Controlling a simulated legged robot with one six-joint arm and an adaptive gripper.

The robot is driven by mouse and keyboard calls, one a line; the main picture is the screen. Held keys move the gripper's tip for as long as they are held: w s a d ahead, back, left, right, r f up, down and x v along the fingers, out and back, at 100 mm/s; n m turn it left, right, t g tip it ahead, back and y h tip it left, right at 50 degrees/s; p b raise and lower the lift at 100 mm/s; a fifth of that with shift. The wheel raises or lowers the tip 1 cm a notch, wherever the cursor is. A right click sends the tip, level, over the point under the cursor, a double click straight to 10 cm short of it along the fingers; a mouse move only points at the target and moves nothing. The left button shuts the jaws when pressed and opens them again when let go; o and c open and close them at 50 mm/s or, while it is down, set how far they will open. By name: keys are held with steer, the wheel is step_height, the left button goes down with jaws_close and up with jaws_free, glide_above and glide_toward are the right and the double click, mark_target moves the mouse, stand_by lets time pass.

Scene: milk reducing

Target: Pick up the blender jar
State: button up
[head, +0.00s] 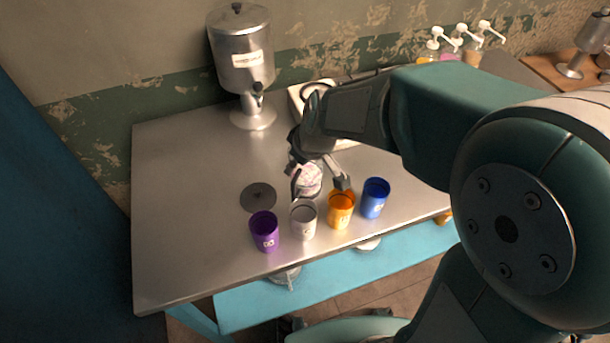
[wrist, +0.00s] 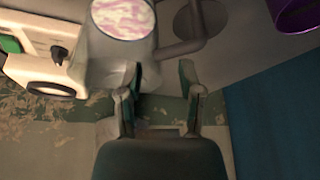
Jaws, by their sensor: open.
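The blender jar (head: 309,182) stands on the metal table, with pink and white contents showing in its open top. In the wrist view the jar (wrist: 108,62) is at the upper left, and its handle (wrist: 192,38) juts out to the right. My gripper (head: 319,181) is over the table at the jar, partly covering it in the head view. In the wrist view my gripper (wrist: 162,76) has its two fingers apart with nothing between the tips. The handle lies just beyond them. I cannot tell whether a finger touches the jar.
Purple (head: 264,232), white (head: 303,219), orange (head: 341,209) and blue (head: 375,198) cups stand along the front. A grey disc (head: 258,196) lies left of the jar. A metal dispenser (head: 241,65) stands behind. A white appliance with a knob (wrist: 36,48) is beside the jar. The table's left side is clear.

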steer(key=shift+x, duration=1.4)
jaws_close()
steer(key=shift+r, duration=0.15)
